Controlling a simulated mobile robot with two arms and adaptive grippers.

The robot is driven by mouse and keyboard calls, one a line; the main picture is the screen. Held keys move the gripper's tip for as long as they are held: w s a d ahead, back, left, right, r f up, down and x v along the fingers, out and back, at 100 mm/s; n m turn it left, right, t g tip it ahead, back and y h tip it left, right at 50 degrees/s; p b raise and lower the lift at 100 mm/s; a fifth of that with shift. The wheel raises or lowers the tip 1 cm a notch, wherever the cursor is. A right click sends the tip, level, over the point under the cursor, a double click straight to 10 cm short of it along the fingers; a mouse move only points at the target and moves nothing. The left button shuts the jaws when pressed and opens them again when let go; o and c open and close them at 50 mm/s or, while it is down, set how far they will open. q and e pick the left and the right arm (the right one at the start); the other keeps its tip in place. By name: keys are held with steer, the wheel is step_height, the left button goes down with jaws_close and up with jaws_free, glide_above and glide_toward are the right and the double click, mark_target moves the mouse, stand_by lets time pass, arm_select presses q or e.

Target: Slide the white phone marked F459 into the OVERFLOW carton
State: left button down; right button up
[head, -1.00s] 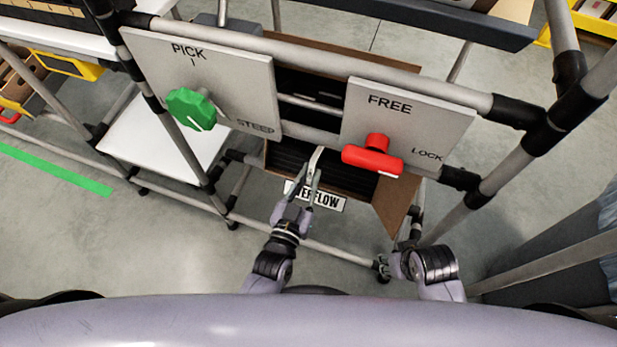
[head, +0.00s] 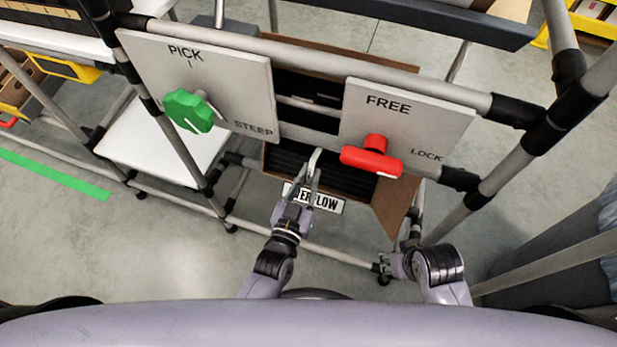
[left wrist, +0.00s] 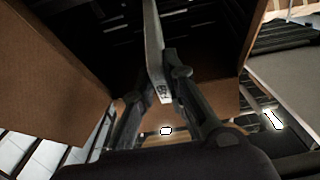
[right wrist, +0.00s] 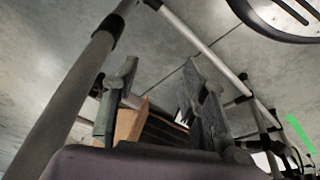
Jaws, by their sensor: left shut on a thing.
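The white phone (head: 315,160) is held upright at the mouth of the OVERFLOW carton (head: 394,206). My left gripper (head: 312,178) is shut on its lower end, in front of the carton's label. In the left wrist view the phone (left wrist: 153,45) shows edge-on between the fingers, pointing into the dark carton. A small printed mark shows near its lower end, too small to read surely. The carton's brown wall (left wrist: 50,70) is to its left, apart from it. My right gripper (right wrist: 158,95) is open and empty, low at the right of the carton in the head view.
A panel with a green knob (head: 187,110) and a panel with a red handle (head: 372,158) hang above the carton's front. Grey rack tubes (head: 330,72) frame it. A white shelf (head: 160,145) stands at left. Floor in front is clear.

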arm_select(q)
steer(key=shift+w+d+f, duration=0.1)
steer(key=shift+w+f, duration=0.05)
steer(key=shift+w, duration=0.2)
steer(key=shift+w+d+f+b, duration=0.1)
steer(key=shift+w+f+b, duration=0.05)
steer(key=shift+w+b, duration=0.2)
arm_select(e)
steer(key=v, duration=0.3)
steer(key=shift+w+d, duration=0.1)
arm_select(q)
steer(key=shift+w, duration=0.1)
steer(key=shift+w+d+f, duration=0.1)
steer(key=shift+w+f, duration=0.05)
steer(key=shift+f, duration=0.05)
steer(key=shift+w+d+f+b, duration=0.15)
steer(key=shift+w+f+b, duration=0.1)
steer(key=shift+w+b, duration=0.2)
steer(key=shift+w+f, duration=0.15)
steer(key=shift+f, duration=0.05)
steer(key=shift+w+d+f+b, duration=0.25)
steer(key=shift+w+f+b, duration=0.2)
steer(key=shift+w+b, duration=0.25)
arm_select(e)
steer(key=shift+v, duration=1.55)
